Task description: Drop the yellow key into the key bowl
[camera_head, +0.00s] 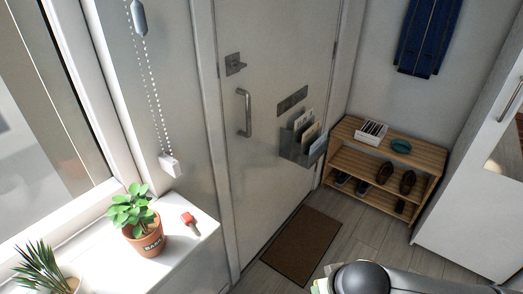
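A teal bowl (401,146), the likely key bowl, stands on the right part of the top board of the wooden shoe rack (345,131). I cannot make out a yellow key. A small red-headed object (188,219), perhaps a key or its tag, lies on the white windowsill (195,240) right of the potted plant. Part of my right arm comes in along the bottom edge from the right; its gripper fingers do not show. A small pale greenish patch shows beside the arm's dark joint, too cut off to identify. My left gripper is not in view.
A white tray of cards (371,132) stands left of the bowl. Two potted plants (143,232) stand on the sill. A door with a mail holder (303,143) stands behind a brown mat (301,244). A white cabinet (470,200) is at the right.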

